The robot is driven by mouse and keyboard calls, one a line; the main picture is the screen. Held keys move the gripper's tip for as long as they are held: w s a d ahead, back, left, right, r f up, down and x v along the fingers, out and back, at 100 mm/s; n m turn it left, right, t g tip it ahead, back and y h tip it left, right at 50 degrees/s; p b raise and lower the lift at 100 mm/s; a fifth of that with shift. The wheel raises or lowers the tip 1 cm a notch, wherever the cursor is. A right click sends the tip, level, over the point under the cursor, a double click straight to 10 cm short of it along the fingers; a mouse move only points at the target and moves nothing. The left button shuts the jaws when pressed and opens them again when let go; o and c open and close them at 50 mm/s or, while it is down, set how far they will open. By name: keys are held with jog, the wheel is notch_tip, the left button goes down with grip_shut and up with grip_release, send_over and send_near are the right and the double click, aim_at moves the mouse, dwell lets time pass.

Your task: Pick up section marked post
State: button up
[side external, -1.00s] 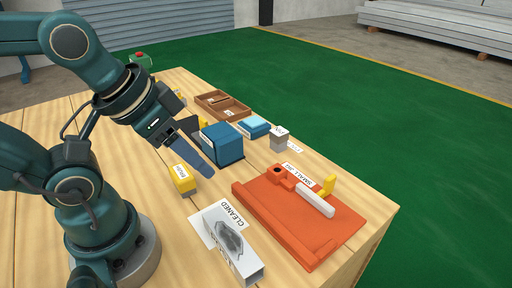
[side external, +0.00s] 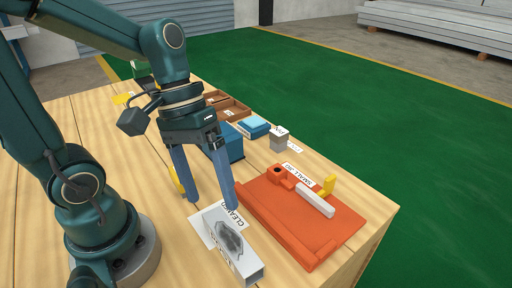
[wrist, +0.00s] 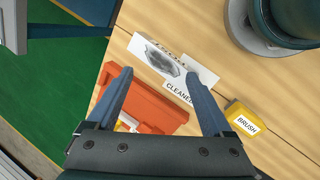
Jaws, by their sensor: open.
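A pale grey-white section (side external: 222,246) with a dark smudge lies near the table's front edge, by a white card marked CLEANED (side external: 205,232). In the wrist view the section (wrist: 150,50) lies slantwise, partly between my fingertips; its lettering is too small to read surely. My gripper (side external: 212,204) points down, open and empty, above and just behind the section in the side view. In the wrist view its fingertips (wrist: 158,73) are spread apart over the section and card. I cannot tell the exact height gap.
An orange jig (side external: 290,235) labelled SMALL JIG, with a white bar (side external: 315,201) and yellow block, lies to the right. A yellow BRUSH block (wrist: 241,118) is nearby. Behind are a blue box (side external: 233,148), light-blue pads (side external: 254,127), a grey block (side external: 279,140) and a brown tray (side external: 235,112).

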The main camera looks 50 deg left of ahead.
aim_at(230, 237)
jog(key=f+n+h, duration=0.2)
jog(key=n, duration=0.1)
jog(key=w+a+f+n+g+h, duration=0.1)
jog(key=f+n+h, duration=0.2)
jog(key=n, duration=0.1)
jog(key=w+f+n+h, duration=0.1)
jog(key=f+n+h, duration=0.1)
jog(key=n+h, duration=0.1)
jog(key=shift+w+a+f+n+g, duration=0.15)
jog(key=shift+f+n+g, duration=0.15)
jog(key=shift+n, duration=0.1)
jog(key=shift+s+a+f+n+h, duration=0.15)
jog(key=shift+s+f+n+h, duration=0.2)
jog(key=shift+f+n+h, duration=0.35)
jog(key=shift+t, duration=0.4)
jog(key=shift+x, duration=2.45)
grip_shut()
